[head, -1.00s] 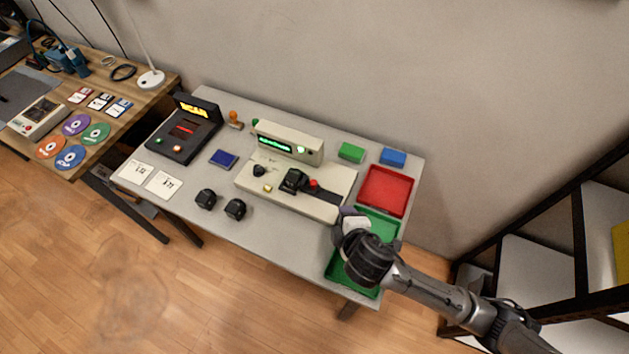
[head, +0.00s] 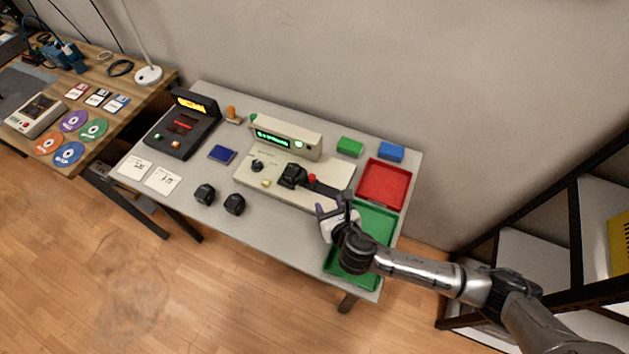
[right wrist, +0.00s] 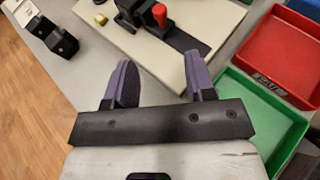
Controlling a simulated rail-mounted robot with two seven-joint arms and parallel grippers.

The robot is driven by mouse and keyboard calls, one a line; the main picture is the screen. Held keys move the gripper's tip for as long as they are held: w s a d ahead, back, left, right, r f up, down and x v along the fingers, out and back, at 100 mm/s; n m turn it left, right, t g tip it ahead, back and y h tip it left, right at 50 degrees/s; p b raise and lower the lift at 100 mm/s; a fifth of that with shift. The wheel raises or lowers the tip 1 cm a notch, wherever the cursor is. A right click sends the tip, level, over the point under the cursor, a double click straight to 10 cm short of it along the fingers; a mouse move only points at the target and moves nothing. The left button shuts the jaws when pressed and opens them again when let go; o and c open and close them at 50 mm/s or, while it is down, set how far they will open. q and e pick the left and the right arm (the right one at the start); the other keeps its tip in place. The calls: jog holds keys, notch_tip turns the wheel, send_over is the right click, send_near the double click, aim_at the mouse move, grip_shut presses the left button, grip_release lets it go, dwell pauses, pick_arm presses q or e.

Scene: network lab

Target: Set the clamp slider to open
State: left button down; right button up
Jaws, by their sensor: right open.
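The beige console (head: 262,183) stands in the middle of the grey table, with a lit green display on its back part. A black clamp-like block (head: 292,176) and a red knob (head: 311,178) sit on its right half, beside a dark strip (head: 328,190). I take the red knob to be the slider's handle, but cannot read any open mark. In the right wrist view the red knob (right wrist: 159,14) and black strip (right wrist: 185,40) lie beyond the fingertips. My right gripper (head: 334,207) is open and empty, near the console's front right corner; it shows in the wrist view (right wrist: 160,65).
Green (head: 349,146) and blue (head: 391,151) blocks lie at the back. Two black parts (head: 234,204) sit front left. A dark terminal (head: 182,135) stands at left.

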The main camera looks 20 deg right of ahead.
aim_at(313, 180)
jog(key=b+x, duration=0.2)
jog(key=x, duration=0.8)
jog(key=shift+w+f, duration=0.1)
jog(key=shift+f, duration=0.05)
jog(key=shift+b+x, duration=0.5)
jog(key=shift+x, duration=0.55)
jog(key=shift+c, duration=0.3)
grip_shut()
